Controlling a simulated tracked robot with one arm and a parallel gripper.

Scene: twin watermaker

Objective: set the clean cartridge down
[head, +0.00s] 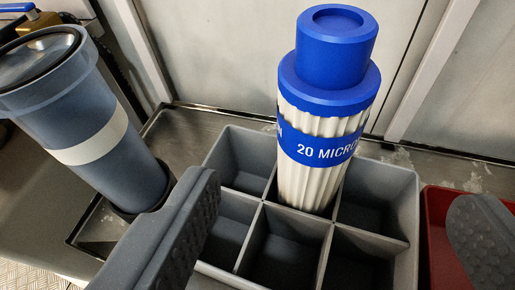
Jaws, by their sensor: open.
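The clean cartridge (312,181) is white and pleated, with a blue cap and a blue band reading "20 MICRO". It stands upright, its lower end in the grey divided crate (400,182), at the back middle compartment. Its bottom is hidden behind the crate's dividers. My gripper (345,225) is open, one finger at the lower left and the other at the lower right. The fingers are wide apart, in front of the cartridge, and neither appears to touch it.
A blue-grey filter housing (68,108) with a white band stands at the left. A red bin (436,208) is right of the crate, partly behind my right finger. The other visible crate compartments look empty. A metal tray edge and pale wall panels (240,50) lie behind.

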